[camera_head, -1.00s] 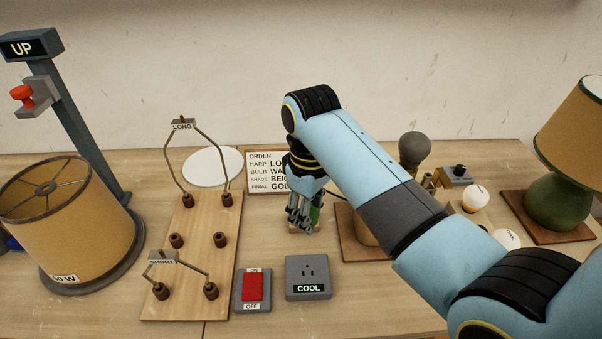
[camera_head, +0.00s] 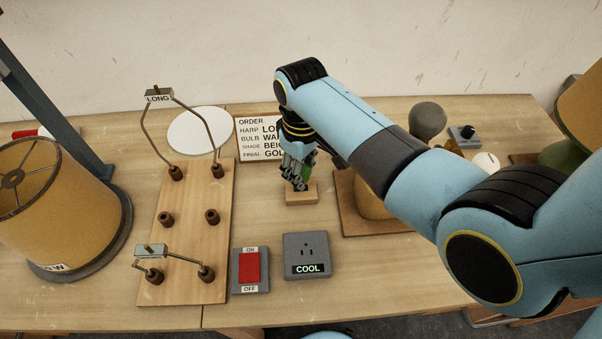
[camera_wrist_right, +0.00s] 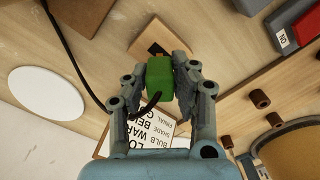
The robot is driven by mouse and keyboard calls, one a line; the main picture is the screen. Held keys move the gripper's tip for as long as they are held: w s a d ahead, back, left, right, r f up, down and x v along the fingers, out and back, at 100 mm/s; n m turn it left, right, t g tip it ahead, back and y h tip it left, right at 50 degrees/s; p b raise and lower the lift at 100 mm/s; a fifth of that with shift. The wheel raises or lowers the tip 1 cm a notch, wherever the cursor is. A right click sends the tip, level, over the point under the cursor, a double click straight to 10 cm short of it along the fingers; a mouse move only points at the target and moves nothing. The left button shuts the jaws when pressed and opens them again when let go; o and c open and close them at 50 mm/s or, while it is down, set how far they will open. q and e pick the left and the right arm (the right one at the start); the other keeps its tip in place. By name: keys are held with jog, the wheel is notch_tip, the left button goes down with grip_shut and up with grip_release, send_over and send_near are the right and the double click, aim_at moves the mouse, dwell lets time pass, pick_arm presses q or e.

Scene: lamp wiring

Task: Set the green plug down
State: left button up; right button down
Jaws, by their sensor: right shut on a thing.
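The green plug (camera_wrist_right: 159,78) is between the two fingers of my right gripper (camera_wrist_right: 160,82) in the wrist view, with its black cord (camera_wrist_right: 72,52) trailing from it. In the head view my right gripper (camera_head: 297,178) points down over a small wooden block (camera_head: 301,193) on the table, and only a sliver of green shows between the fingers. The block also shows beyond the plug in the wrist view (camera_wrist_right: 146,44). I cannot tell whether the plug touches the block. My left gripper is not in view.
The grey COOL outlet (camera_head: 306,254) and the red switch (camera_head: 249,266) stand in front of the block. The harp board (camera_head: 191,230) is to the left. An ORDER card (camera_head: 247,140) stands behind, and a wooden lamp base (camera_head: 348,215) is close on the right.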

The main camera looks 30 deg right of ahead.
jog(key=shift+f, duration=0.8)
jog(key=shift+f, duration=0.2)
jog(key=c, duration=1.1)
grip_release()
notch_tip(320, 180, up, 12)
jog(key=shift+r+p, duration=0.2)
jog(key=shift+p, duration=0.15)
